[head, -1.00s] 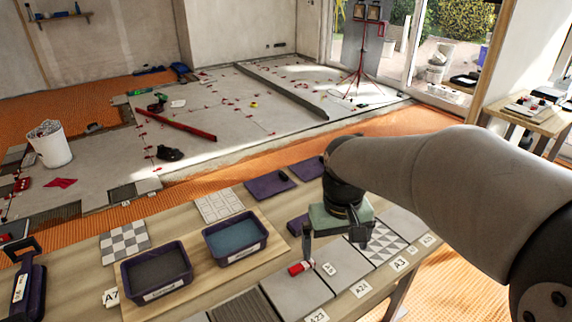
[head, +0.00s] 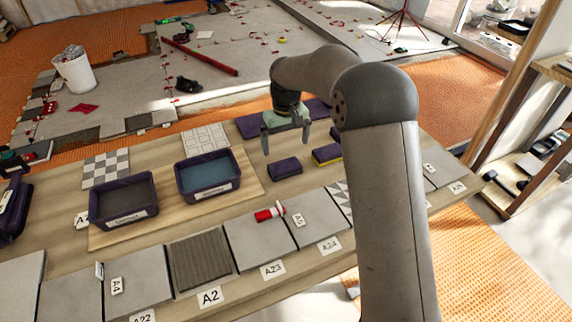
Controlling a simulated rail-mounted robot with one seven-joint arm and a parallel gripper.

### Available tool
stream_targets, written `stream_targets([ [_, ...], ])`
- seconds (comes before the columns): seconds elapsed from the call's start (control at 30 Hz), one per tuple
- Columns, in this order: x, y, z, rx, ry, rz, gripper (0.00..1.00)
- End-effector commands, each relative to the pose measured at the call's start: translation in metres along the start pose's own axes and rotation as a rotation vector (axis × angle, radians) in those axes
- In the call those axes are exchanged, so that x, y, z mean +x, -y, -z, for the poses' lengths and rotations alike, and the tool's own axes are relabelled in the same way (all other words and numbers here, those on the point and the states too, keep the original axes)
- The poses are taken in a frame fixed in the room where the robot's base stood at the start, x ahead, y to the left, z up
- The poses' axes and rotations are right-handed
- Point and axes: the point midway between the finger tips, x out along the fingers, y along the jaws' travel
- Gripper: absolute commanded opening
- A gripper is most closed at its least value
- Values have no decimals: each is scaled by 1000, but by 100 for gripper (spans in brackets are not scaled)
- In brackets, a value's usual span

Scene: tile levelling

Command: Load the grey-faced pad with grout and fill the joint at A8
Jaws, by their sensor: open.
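My gripper (head: 287,142) hangs over the back of the bench with its fingers apart and nothing between them. Just in front of it lies a dark purple pad (head: 285,169). A second purple pad (head: 328,155) with a yellow edge lies to its right. Their undersides are hidden, so I cannot tell which is grey-faced. A purple tray (head: 124,201) holds dark grey material; its label is too small to read surely. A small tag (head: 298,220), perhaps A8, stands by the joint between two plain grey tiles (head: 257,243) (head: 318,218).
A tray of blue liquid (head: 207,175) stands beside the grey one on a wooden board (head: 247,188). A red-and-white object (head: 270,214) lies on the tiles near the tag. Flat purple pieces (head: 250,126) lie behind the pads. A ribbed tile (head: 200,262) is front centre.

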Motion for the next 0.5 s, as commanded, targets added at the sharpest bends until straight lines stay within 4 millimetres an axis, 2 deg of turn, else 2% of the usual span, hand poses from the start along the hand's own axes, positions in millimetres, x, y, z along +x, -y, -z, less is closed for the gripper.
stream_targets([
  [0.03, 12, 0, -1, 0, 4, 0, 100],
  [0.2, 46, 0, -1, 0, 5, 0, 100],
  [0.5, 93, 0, -1, 1, 3, 0, 100],
])
